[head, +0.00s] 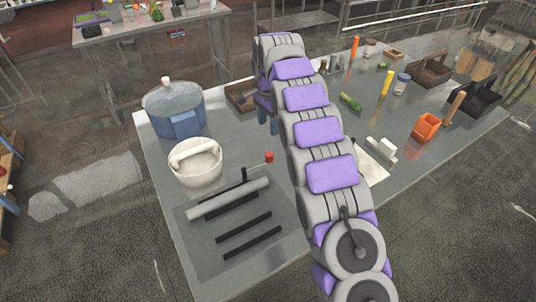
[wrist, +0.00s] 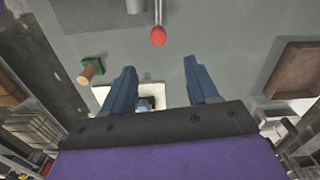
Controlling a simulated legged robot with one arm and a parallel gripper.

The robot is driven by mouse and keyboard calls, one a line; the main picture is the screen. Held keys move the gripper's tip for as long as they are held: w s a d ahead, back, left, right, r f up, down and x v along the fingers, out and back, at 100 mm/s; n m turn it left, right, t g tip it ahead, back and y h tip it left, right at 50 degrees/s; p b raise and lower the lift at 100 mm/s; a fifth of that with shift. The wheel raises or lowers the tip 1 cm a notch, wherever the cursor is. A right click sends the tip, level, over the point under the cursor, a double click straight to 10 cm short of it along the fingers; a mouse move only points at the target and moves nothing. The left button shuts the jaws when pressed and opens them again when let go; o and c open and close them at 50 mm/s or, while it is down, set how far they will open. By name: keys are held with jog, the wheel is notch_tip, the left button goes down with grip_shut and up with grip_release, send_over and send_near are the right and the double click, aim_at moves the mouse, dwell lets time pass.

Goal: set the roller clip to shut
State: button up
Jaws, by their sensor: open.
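What looks like the roller clip is a light grey roller bar (head: 228,198) lying across a dark grey plate at the table's near left. A thin lever with a red knob (head: 269,157) stands at its right end. The red knob also shows in the wrist view (wrist: 158,36), at the top centre, ahead of my fingers and apart from them. My gripper (wrist: 160,72) is open, with two blue fingers spread and nothing held. In the head view my gripper (head: 268,122) hangs over the table beyond the knob, partly hidden by my arm.
The plate (head: 205,250) has dark slots in front of the roller. A white bucket (head: 195,165) and a blue-grey lidded container (head: 172,108) stand left of my gripper. A brown tray (wrist: 297,70) is at right in the wrist view. An orange holder (head: 427,127) stands farther right.

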send_near(270, 153)
jog(key=shift+d+f+b, duration=0.25)
jog(key=shift+d+b, duration=0.1)
jog(key=shift+b, duration=0.05)
jog(key=f, duration=0.3)
jog(key=a+f, duration=0.1)
jog(key=f, duration=0.2)
jog(key=f+b, duration=0.1)
jog(key=f, duration=0.2)
jog(key=shift+a, duration=0.15)
jog(key=shift+d+f, duration=0.45)
jog(key=shift+d, duration=0.05)
jog(key=shift+a, duration=0.1)
jog(key=shift+a, duration=0.3)
jog(key=c, duration=0.3)
jog(key=shift+d+r, duration=0.1)
jog(key=shift+d, duration=0.05)
grip_shut()
